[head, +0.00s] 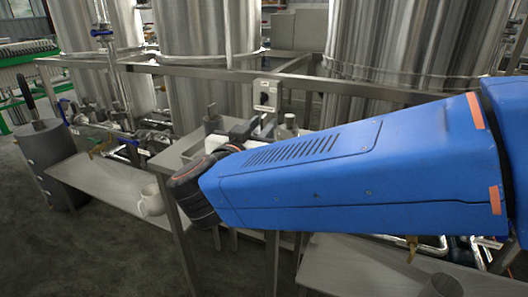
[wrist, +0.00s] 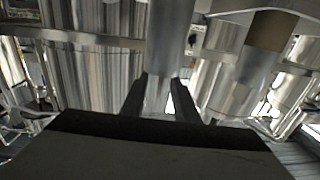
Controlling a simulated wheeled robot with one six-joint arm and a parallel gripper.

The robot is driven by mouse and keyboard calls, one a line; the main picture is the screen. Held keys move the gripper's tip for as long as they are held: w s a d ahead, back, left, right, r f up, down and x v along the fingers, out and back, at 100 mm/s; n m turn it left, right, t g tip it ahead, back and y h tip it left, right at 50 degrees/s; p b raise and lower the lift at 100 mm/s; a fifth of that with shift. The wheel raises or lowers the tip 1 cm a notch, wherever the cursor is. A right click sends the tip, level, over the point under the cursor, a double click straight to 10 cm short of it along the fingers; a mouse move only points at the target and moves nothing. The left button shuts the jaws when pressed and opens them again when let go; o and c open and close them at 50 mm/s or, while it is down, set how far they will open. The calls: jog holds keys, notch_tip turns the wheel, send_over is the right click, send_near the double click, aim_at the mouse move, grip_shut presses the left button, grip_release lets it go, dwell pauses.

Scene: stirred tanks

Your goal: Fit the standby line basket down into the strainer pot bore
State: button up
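Small grey and dark fittings (head: 289,123) sit on the raised stand behind the arm. I cannot make out the strainer pot bore or the standby line basket with certainty.
Large steel tanks (head: 200,30) and a metal rail (head: 190,71) stand behind the stand. A labelled box (head: 266,93) is fixed above it. A pale cup-like part (head: 152,200) is on the left low bench (head: 100,178). A dark grey bin (head: 47,150) stands far left.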

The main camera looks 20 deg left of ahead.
jog(key=shift+w, duration=2.8)
grip_shut()
